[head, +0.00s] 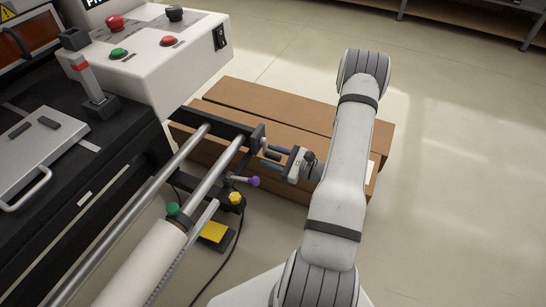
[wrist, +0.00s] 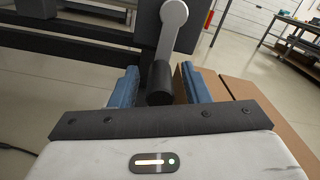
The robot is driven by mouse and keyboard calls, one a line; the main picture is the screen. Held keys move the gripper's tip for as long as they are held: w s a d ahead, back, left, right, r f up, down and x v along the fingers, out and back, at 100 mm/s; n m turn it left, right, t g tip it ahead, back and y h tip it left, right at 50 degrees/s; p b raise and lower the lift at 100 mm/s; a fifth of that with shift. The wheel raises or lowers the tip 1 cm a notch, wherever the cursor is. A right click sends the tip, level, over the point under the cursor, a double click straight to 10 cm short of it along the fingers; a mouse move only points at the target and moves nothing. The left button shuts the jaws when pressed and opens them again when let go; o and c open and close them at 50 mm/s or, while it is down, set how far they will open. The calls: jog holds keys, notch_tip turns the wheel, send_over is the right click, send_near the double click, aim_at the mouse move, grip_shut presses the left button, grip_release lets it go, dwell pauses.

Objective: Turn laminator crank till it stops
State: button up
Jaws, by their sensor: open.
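The laminator crank shows in the wrist view as a light grey arm (wrist: 166,40) with a round hub at the top and a black handle (wrist: 160,84) at its lower end. My gripper (wrist: 160,70) is open, with one blue finger on each side of the black handle. A gap shows between the handle and each finger, so neither seems to press on it. In the head view my gripper (head: 273,153) is at the end of the laminator's roller frame (head: 222,122). The crank is small there and partly hidden by the gripper.
Two long cardboard boxes (head: 290,115) lie on the floor behind and beneath my gripper. A purple knob (head: 253,181) and a yellow knob (head: 236,198) sit close by on the frame. A control box (head: 150,60) with buttons stands at upper left. Floor at right is clear.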

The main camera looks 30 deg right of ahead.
jog(key=shift+c, duration=0.5)
grip_shut()
jog(key=shift+a, duration=0.1)
jog(key=shift+s+a+r+m+p, duration=0.6)
jog(key=shift+m+p, duration=0.75)
jog(key=shift+m, duration=0.65)
jog(key=shift+s+a+r+m+p, duration=0.4)
jog(key=shift+a+m+p, duration=0.3)
jog(key=shift+m+p, duration=1)
jog(key=shift+s+a+r+m+p, duration=0.55)
jog(key=shift+m+p, duration=0.45)
jog(key=shift+m, duration=1.3)
jog(key=shift+a+f, duration=0.1)
